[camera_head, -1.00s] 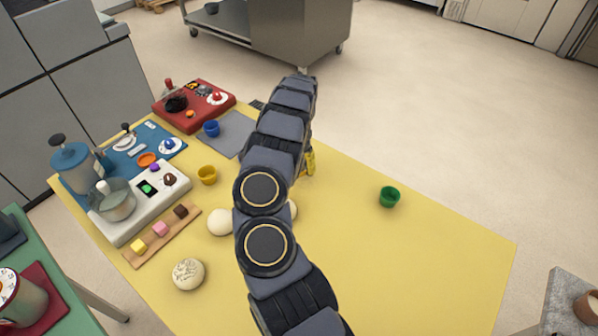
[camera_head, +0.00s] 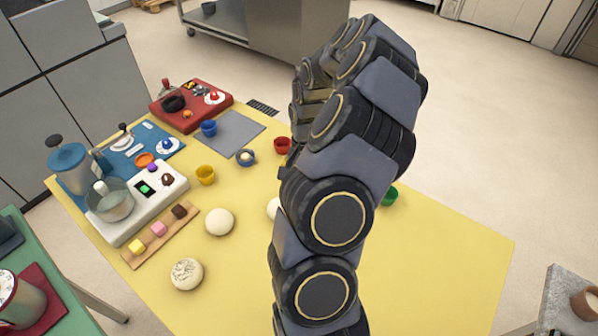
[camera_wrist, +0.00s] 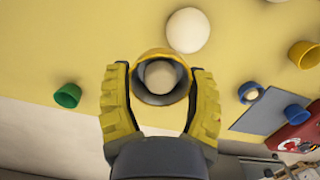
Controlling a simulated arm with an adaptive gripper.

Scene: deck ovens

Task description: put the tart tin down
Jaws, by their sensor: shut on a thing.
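My gripper (camera_wrist: 160,98) has yellow ridged fingers shut on a tart tin (camera_wrist: 146,58) in the wrist view. The tin is small and round, with a yellow-orange rim and a grey inside. A pale round piece (camera_wrist: 160,77) shows inside it. I cannot tell whether the tin touches the table (camera_wrist: 110,25). In the head view my arm hides the gripper and most of its surroundings.
A dough ball (camera_wrist: 187,30) lies close by. Around are a green cup (camera_wrist: 67,95), a filled blue cup (camera_wrist: 250,92), a yellow cup (camera_head: 205,175) and a red cup (camera_head: 283,145). The table's right front (camera_head: 440,270) is clear.

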